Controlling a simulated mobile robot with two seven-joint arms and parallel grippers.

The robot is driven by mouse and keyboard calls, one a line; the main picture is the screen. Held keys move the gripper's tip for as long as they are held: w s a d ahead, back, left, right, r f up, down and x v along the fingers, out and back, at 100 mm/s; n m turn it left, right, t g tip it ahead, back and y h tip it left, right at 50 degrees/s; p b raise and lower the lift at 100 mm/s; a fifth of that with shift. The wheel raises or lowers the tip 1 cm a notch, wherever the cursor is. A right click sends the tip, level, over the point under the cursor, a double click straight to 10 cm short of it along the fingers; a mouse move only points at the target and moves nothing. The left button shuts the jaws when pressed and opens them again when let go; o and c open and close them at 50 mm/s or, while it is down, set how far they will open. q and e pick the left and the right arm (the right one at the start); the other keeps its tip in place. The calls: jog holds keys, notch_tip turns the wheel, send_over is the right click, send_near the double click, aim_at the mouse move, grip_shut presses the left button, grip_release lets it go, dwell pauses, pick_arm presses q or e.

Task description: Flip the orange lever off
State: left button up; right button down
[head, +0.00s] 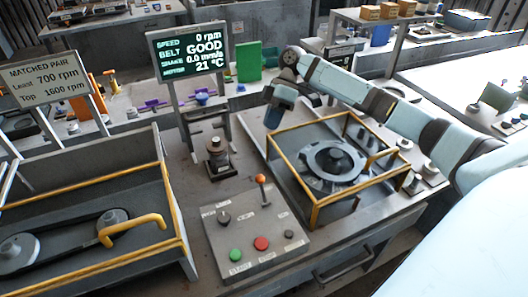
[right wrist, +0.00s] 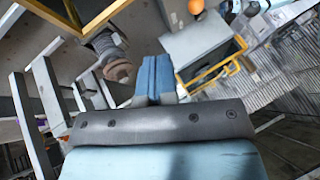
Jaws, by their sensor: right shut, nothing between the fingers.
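The orange lever (head: 261,180) is a ball-tipped stick on the grey control panel (head: 222,247). It stands nearly upright in the head view. An orange ball that looks like its knob shows at the top edge of the right wrist view (right wrist: 196,6). My right gripper (head: 272,122) points down behind and above the panel, beside the yellow-framed blower, well apart from the lever. Its blue fingers (right wrist: 155,62) are closed together and empty. My left gripper is not in view.
The panel also carries a green button (head: 235,255), a red button (head: 261,243) and dark knobs. The yellow guard frame (head: 315,215) surrounds the blower rotor (head: 335,160) at right. A display (head: 188,53) reads 0 rpm and GOOD. A belt machine (head: 180,235) stands at left.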

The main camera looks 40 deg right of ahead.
aim_at(263, 190)
jog(key=s+a+f+p, duration=0.1)
jog(key=s+a+f, duration=0.4)
jog(key=a+f, duration=0.2)
jog(key=shift+s+a+f+p, duration=0.15)
jog(key=shift+a+f+p, duration=0.15)
jog(key=shift+f+p, duration=0.15)
